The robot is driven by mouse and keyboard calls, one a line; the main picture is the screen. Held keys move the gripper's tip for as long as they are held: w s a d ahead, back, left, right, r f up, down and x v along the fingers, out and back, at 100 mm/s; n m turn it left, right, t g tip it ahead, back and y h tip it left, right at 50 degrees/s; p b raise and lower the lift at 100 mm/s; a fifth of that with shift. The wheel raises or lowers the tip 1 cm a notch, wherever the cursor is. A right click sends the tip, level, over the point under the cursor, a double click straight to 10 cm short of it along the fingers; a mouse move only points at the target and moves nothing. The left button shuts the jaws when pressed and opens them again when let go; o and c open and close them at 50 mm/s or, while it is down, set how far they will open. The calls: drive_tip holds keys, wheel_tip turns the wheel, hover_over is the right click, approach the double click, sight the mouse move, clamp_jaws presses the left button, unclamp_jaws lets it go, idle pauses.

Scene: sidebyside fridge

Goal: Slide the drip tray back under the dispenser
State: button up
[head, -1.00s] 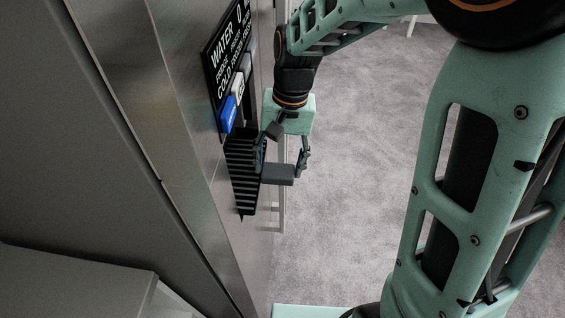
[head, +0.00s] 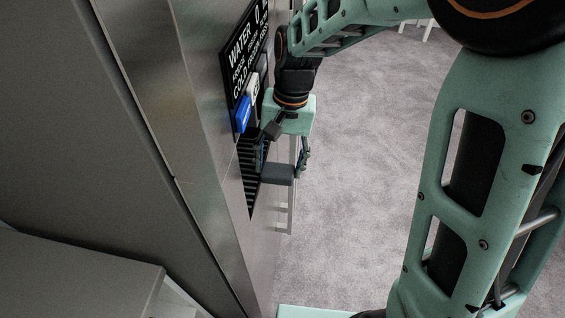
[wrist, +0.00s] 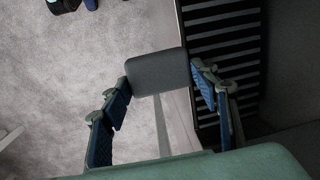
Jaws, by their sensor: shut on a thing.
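The drip tray, a black slatted piece (head: 250,178), shows on the fridge front below the dispenser (head: 246,62). In the wrist view its slats (wrist: 222,44) fill the upper right. My gripper (head: 280,172) is in front of the tray, its fingers on either side of a small dark grey rounded block (head: 277,175). The block also shows between the fingers in the wrist view (wrist: 158,73), beside the tray's edge; I cannot tell whether it is joined to the tray. One finger overlaps the slats in the picture. The gripper hides part of the tray.
The steel fridge front (head: 190,120) runs down the left of the head view. A blue paddle (head: 243,113) and a pale one sit under the dispenser panel, close to my wrist. Open grey carpet (head: 350,150) lies right of the gripper. A pale surface (head: 75,275) is at lower left.

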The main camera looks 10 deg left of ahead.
drive_tip(key=shift+a, duration=0.55)
drive_tip(key=o, duration=1.4)
